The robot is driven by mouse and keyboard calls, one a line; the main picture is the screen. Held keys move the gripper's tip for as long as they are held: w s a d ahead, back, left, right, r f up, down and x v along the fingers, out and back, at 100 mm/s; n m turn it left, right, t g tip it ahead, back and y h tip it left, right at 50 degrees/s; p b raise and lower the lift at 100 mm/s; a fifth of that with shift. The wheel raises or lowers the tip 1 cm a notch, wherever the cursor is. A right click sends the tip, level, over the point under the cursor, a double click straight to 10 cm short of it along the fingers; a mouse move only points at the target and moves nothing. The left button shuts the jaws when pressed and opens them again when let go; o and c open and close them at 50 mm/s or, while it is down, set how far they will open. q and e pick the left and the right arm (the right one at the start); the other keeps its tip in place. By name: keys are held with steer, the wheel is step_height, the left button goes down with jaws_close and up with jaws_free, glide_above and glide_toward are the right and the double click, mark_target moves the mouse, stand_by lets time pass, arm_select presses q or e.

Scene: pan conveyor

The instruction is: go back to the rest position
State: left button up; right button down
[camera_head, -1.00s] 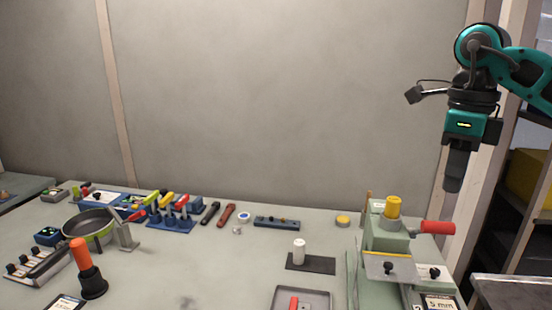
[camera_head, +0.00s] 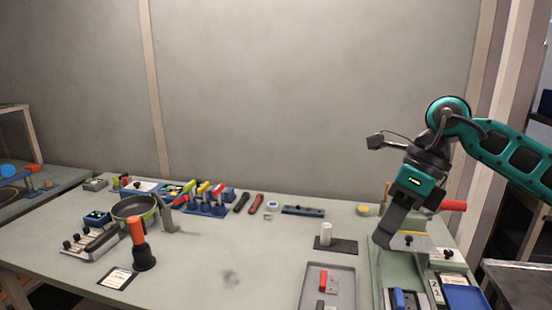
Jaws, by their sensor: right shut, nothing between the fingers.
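My right gripper (camera_head: 385,238) hangs down from the teal right arm in the head view. It is shut with nothing in it. It is in front of the green machine (camera_head: 440,238) at the right of the table and hides part of it, including the yellow knob area. I cannot tell whether it touches the machine. The machine's red handle (camera_head: 453,205) shows just right of the gripper. My left gripper is not in view.
A grey tray (camera_head: 345,272) and a white cylinder (camera_head: 326,234) on a dark plate stand left of the gripper. A pan (camera_head: 134,208), an orange-handled tool (camera_head: 138,235) and colored-handled tools (camera_head: 203,188) are on the left.

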steer(key=s+a+f+m+t+y, duration=0.1)
steer(key=s+a+f+m+y, duration=0.15)
steer(key=a+m+y, duration=0.45)
steer(key=s+a+f+m+t+y, duration=0.1)
steer(key=s+a+m+y, duration=0.15)
steer(key=a+y, duration=0.75)
steer(key=w+d+f+m+t+h, duration=0.1)
steer(key=d+f+m+t+h, duration=0.3)
steer(key=f+m+t+h, duration=0.55)
steer(key=w+d+f+m+t+h, duration=0.1)
steer(key=d+f+m+t+h, duration=0.15)
steer(key=m+t, duration=0.8)
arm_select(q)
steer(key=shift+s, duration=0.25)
arm_select(e)
steer(key=s+d+f+m+g+h, duration=0.4)
steer(key=s+f+m, duration=0.3)
steer(key=f, duration=0.3)
steer(key=s+d+f+m+g+h, duration=0.3)
steer(key=s+d+f+m+g, duration=0.3)
steer(key=s+f+m, duration=0.1)
step_height(320, 180, down, 3)
steer(key=shift+s+d+r+m+h, duration=0.15)
steer(key=shift+s+d+m+h, duration=0.05)
steer(key=shift+s+m+h, duration=0.2)
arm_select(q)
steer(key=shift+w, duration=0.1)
arm_select(e)
steer(key=shift+w, duration=0.1)
